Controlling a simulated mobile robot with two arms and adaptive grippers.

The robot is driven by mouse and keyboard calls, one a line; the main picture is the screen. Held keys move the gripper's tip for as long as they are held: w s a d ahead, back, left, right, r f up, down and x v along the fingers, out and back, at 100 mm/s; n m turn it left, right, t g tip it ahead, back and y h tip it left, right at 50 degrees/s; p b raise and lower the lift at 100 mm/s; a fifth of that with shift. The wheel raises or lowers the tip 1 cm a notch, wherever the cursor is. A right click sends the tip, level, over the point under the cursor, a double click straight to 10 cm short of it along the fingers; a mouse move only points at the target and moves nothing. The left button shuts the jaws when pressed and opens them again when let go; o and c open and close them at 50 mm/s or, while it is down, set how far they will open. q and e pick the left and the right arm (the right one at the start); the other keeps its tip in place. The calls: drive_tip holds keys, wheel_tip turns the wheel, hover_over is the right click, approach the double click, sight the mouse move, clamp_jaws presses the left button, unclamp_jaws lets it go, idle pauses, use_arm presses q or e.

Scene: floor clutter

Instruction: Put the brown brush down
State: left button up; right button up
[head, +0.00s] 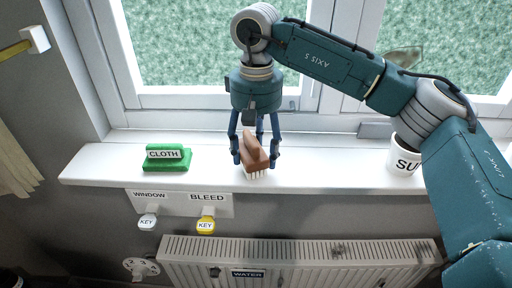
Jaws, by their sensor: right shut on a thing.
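The brown brush (254,153) is at the white window sill (330,170), near its front edge, with its pale bristles pointing down. My right gripper (257,158) reaches down from above with its fingers on both sides of the brush and is shut on it. The bristles look close to the sill surface; I cannot tell whether they touch it. The gripper fingers hide part of the brush. My left gripper is not in view.
A white pot (403,158) stands at the right, partly behind my arm. Below are two key tags (206,225) and a radiator (300,262). The sill between brush and pot is clear.

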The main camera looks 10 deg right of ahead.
drive_tip(key=shift+f, duration=0.2)
drive_tip(key=o, duration=1.3)
drive_tip(key=shift+r, duration=0.15)
drive_tip(key=shift+r, duration=0.25)
drive_tip(key=shift+r+b, duration=0.6)
drive_tip(key=shift+r, duration=5.25)
drive_tip(key=shift+r, duration=0.1)
